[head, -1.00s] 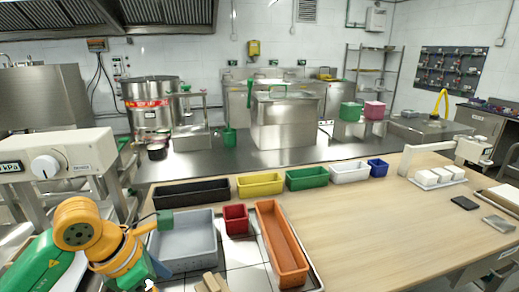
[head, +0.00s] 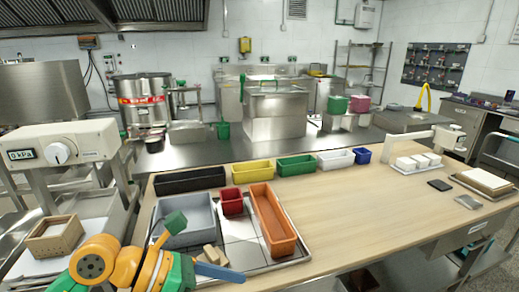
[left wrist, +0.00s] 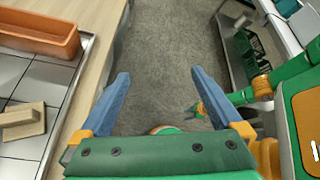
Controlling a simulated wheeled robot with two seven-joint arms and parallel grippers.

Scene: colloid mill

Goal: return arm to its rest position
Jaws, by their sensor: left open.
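My left arm, orange and green, comes in at the lower left of the head view. Its gripper (head: 207,275) is near the tray's front edge, with one blue finger showing clearly. In the left wrist view the left gripper (left wrist: 160,85) has its two blue fingers wide apart with nothing between them, above the grey floor. Part of a green and orange arm (left wrist: 262,86), apparently my right arm, is at the right of that view. Small blue tips, apparently its right gripper (left wrist: 201,108), show beyond my fingers; their opening is too small to judge.
A metal tray (head: 290,262) holds a grey bin (head: 190,232), a red bin (head: 232,203), an orange bin (head: 272,222) and wooden blocks (head: 214,256). A wooden box (head: 55,236) stands at left. The table's right middle (head: 370,215) is clear.

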